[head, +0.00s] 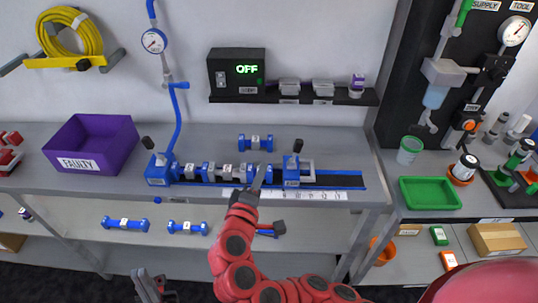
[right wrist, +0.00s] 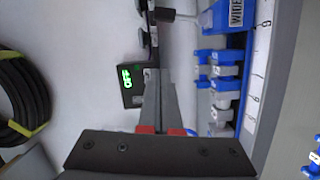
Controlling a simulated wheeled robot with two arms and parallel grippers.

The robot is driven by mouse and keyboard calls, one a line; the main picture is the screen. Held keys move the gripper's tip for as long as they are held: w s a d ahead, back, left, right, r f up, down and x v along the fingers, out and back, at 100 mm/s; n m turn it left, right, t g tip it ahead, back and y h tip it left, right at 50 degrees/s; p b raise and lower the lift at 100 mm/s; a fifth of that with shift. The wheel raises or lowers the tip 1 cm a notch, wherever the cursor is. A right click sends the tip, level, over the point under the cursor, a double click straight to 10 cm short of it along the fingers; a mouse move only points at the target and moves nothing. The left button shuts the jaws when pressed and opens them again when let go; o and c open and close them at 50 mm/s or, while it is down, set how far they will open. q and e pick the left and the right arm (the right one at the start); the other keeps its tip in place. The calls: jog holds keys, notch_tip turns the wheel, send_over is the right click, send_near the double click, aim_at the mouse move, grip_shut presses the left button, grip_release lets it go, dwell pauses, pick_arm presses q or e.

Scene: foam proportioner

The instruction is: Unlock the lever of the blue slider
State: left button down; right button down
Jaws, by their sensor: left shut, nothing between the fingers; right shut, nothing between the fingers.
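The blue slider (head: 291,176) sits on the right part of the rail on the grey bench. Its lever with a black knob (head: 298,146) stands up from its top. My right gripper (head: 263,172) is shut and empty, just left of the slider and apart from it as far as I can tell. In the right wrist view the fingers (right wrist: 158,78) point up the picture, and a labelled blue block (right wrist: 232,14), seemingly the slider, is cut off at the top right. My left gripper (head: 147,284) is shut and empty, low at the bottom left, away from the bench top.
A fixed blue end block (head: 159,172) with another black-knobbed lever stands at the rail's left end. Grey and blue fittings (head: 209,170) lie between the blocks. A loose blue fitting (head: 255,142) lies behind. A purple bin (head: 92,141) stands left. A black control box (head: 237,73) hangs above.

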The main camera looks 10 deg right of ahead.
aim_at(297, 152)
jog(key=w+d+p, duration=0.1)
jog(key=w+d, duration=0.1)
jog(key=d, duration=0.1)
jog(key=w+d+p, duration=0.2)
jog(key=w+d, duration=0.1)
jog(key=w+d+f+p, duration=0.1)
jog(key=w+d+p, duration=0.1)
jog(key=shift+w+d, duration=0.2)
jog(key=shift+d, duration=0.2)
jog(key=shift+f, duration=0.1)
